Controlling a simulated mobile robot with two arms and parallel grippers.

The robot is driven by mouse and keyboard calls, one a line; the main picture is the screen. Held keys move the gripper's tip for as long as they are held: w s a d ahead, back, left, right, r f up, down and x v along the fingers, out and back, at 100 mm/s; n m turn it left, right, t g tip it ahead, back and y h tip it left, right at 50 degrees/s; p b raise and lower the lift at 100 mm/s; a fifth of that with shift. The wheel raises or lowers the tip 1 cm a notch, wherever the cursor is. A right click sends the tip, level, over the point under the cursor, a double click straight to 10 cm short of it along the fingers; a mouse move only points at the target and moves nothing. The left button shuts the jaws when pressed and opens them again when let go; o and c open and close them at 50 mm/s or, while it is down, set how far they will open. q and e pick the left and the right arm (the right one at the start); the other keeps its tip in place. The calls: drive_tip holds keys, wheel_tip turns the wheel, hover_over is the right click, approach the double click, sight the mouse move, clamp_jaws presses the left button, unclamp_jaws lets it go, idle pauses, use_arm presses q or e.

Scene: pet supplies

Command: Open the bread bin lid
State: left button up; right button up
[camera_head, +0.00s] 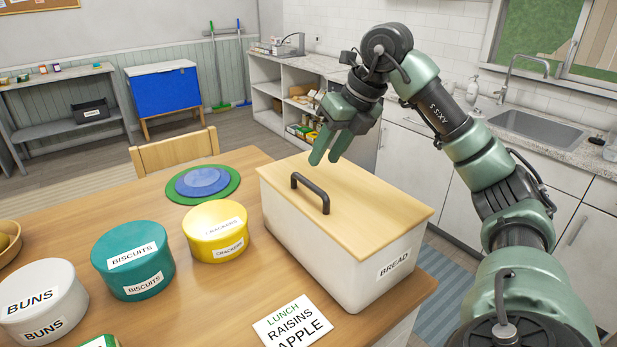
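The bread bin (325,262) is a white box labelled BREAD, standing at the right end of the wooden table. Its flat wooden lid (365,215) lies closed on top. A dark arched handle (312,190) stands on the lid toward its left side. My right gripper (325,160) points down above the far part of the lid, beyond the handle and apart from it. Its two green fingers are parted with nothing between them. My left gripper is not in view.
A yellow crackers tin (215,250), a teal biscuits tin (145,283) and a white buns tin (45,318) stand left of the bin. A lunch card (292,322) lies in front. Blue and green round mats (203,183) lie behind the tins. A chair (175,150) stands beyond the table.

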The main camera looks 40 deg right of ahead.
sight(310, 182)
drive_tip(key=x, duration=0.7)
drive_tip(key=shift+a, duration=0.1)
clamp_jaws()
idle(1.2)
